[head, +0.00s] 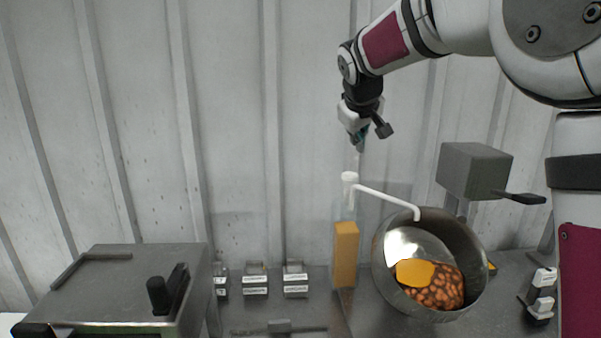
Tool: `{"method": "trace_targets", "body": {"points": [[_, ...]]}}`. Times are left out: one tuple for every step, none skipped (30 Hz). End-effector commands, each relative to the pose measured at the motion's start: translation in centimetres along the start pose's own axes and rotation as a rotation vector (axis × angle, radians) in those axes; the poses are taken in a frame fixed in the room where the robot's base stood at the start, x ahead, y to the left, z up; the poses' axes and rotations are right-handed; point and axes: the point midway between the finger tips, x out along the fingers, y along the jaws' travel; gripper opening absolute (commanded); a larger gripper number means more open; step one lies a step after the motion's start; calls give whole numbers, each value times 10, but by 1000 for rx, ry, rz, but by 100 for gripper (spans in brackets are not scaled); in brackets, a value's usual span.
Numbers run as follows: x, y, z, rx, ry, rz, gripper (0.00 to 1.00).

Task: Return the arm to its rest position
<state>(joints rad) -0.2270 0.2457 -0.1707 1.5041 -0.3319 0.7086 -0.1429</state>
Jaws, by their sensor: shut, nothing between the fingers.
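My gripper (358,138) hangs from my arm in the upper middle of the head view. Its fingers point down and it is shut and empty. It is above a white pump nozzle and apart from it. My arm reaches in from the upper right, bent at the elbow, with white links and dark red panels.
A tilted metal drum (388,272) holds brown pieces and an orange patch. The white nozzle (349,178) tops a bottle with orange contents (345,255). A grey box with a lever (474,170) stands right. Labelled containers (255,278) and a metal machine (115,285) stand left.

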Motion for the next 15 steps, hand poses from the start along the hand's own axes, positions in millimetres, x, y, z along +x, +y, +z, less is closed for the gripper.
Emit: {"method": "trace_targets", "body": {"points": [[-18,2,15,30,-5,-15,0],[-27,2,25,47,-10,-25,0],[-39,1,38,71,-17,-40,0],[-48,0,48,88,-23,-50,0],[-56,-2,57,104,-29,-60,0],[-67,-4,70,125,-35,-73,0],[-75,-7,80,139,-40,-83,0],[-83,-9,90,154,-46,-93,0],[-93,-13,104,175,-54,-106,0],[-101,-16,115,189,-59,-114,0],[-108,-20,125,203,-63,-124,0],[-118,-25,139,221,-71,-136,0],[-124,-29,150,234,-77,-144,0],[-131,-34,160,248,-82,-152,0],[-140,-40,174,264,-89,-163,0]]}}
